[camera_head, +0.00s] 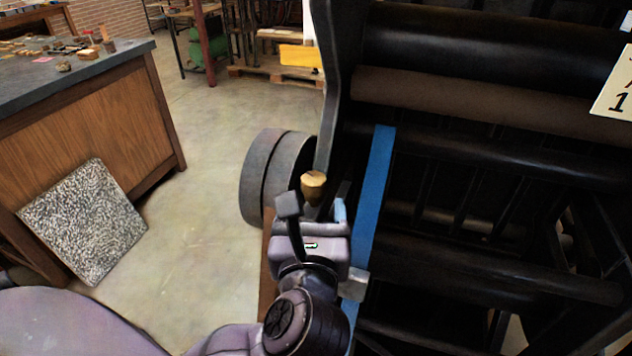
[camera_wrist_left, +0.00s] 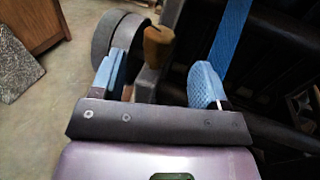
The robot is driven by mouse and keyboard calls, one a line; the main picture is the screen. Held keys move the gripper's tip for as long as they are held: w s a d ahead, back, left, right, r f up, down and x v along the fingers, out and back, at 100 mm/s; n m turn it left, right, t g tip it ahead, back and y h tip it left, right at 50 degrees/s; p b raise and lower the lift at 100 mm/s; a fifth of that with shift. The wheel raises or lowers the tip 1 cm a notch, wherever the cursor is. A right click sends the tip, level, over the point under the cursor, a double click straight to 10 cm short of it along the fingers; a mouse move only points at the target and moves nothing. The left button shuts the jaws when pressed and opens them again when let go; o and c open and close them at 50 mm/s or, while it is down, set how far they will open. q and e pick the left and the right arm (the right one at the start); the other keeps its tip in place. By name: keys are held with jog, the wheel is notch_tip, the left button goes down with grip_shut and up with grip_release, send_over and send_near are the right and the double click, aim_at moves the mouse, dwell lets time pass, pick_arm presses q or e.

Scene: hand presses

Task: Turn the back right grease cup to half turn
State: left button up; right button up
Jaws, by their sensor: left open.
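A brass-coloured grease cup (camera_head: 314,184) sits on the dark frame of the press (camera_head: 480,170), near the lower end of its tall upright. Whether it is the back right one, I cannot tell. It also shows in the left wrist view (camera_wrist_left: 157,46), just beyond the fingertips and a little left of the middle of the gap. My left gripper (camera_head: 315,208) is open, with its blue-padded fingers (camera_wrist_left: 160,75) spread. The cup looks clear of both pads. Its lower part is partly hidden by the gripper. My right gripper is not in view.
A grey wheel (camera_head: 262,180) stands just left of the cup. A blue strip (camera_head: 375,195) runs beside the gripper on the right, with dark rollers beyond. A wooden workbench (camera_head: 95,130) and a speckled slab (camera_head: 85,220) are at left. The floor between is clear.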

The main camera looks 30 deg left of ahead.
aim_at(313, 188)
pick_arm(q)
jog(key=b+x, duration=0.1)
jog(key=x, duration=0.4)
jog(key=shift+d+f, duration=0.1)
jog(key=shift+f, duration=0.1)
jog(key=shift+b+x, duration=0.35)
jog(key=shift+x, duration=0.55)
jog(key=shift+w+r, duration=0.1)
jog(key=shift+r, duration=0.05)
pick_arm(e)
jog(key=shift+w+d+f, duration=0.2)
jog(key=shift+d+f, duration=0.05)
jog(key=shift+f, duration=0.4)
